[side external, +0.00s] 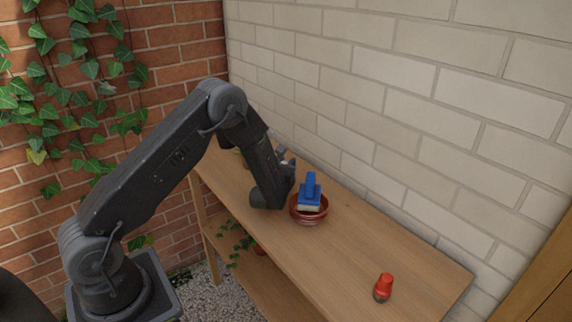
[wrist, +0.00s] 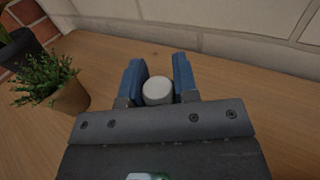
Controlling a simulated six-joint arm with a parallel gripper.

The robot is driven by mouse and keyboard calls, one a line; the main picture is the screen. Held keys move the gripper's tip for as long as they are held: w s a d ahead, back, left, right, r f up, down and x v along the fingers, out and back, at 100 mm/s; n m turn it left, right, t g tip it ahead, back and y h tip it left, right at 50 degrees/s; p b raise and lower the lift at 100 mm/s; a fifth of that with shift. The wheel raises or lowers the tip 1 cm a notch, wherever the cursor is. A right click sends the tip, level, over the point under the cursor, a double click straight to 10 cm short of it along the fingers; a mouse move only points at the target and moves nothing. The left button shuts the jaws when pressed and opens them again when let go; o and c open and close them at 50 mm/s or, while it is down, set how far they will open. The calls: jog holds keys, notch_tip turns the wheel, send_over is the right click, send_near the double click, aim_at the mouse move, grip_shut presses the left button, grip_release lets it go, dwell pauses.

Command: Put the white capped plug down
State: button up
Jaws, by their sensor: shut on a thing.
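The white capped plug (wrist: 157,92) is between the blue fingers of my gripper (wrist: 159,78) in the wrist view, with its pale round top showing. My gripper is shut on it, above or at the wooden bench top (wrist: 245,108); I cannot tell whether the plug touches the wood. In the side view my gripper (side external: 284,157) is near the wall, behind and left of the red-brown bowl. The plug is too small or hidden to make out clearly there.
A blue block-like object with a pale base (side external: 310,190) sits in the red-brown bowl (side external: 297,214). A red-topped plug (side external: 384,285) stands near the bench's right end. In the wrist view a potted plant (wrist: 70,98) and a black pot (wrist: 18,48) are at left. Bench right of the fingers is clear.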

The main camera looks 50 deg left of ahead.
jog(key=shift+f, duration=0.1)
jog(key=o, duration=0.9)
